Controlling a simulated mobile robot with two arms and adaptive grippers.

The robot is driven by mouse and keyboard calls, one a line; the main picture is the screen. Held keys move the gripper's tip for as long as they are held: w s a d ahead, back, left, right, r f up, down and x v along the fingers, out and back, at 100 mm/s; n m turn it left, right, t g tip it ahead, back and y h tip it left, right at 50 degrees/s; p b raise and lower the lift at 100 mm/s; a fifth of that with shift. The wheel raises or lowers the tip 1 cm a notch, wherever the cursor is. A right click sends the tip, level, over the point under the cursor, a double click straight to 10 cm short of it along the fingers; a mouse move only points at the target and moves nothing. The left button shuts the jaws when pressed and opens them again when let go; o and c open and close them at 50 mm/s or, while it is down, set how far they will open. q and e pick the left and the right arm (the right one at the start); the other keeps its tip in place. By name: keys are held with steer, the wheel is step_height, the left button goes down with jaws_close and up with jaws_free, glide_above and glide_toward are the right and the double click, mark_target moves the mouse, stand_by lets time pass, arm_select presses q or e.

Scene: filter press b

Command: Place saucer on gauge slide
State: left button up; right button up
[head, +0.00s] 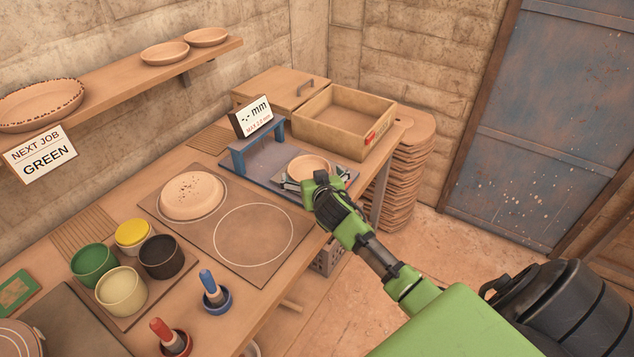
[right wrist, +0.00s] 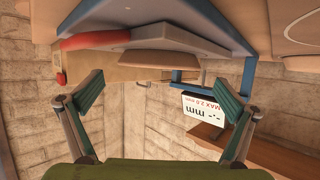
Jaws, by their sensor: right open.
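A small tan saucer (head: 309,164) sits at the right end of the blue gauge (head: 262,168), seemingly on its slide; my gripper partly hides the spot. In the right wrist view, which is upside down, the saucer (right wrist: 150,57) appears against a pale grey slide plate (right wrist: 165,37) with a red rounded end. My right gripper (head: 318,180) is at the near side of the saucer. Its fingers are spread and empty in the right wrist view (right wrist: 168,98), with the saucer beyond them. Exact contact between saucer and slide is hard to see. My left gripper is not in view.
A gauge display (head: 254,117) shows dashes. A wooden crate (head: 345,120) stands behind the gauge. A board (head: 215,222) with two ringed places holds an upturned dish (head: 191,196); its other ring is empty. Several glaze cups (head: 122,290) stand front left. Stacked boards (head: 405,170) stand at right.

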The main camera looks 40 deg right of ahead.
steer(key=v, duration=0.8)
steer(key=shift+r+b, duration=0.1)
steer(key=shift+b, duration=0.2)
steer(key=shift+s, duration=0.1)
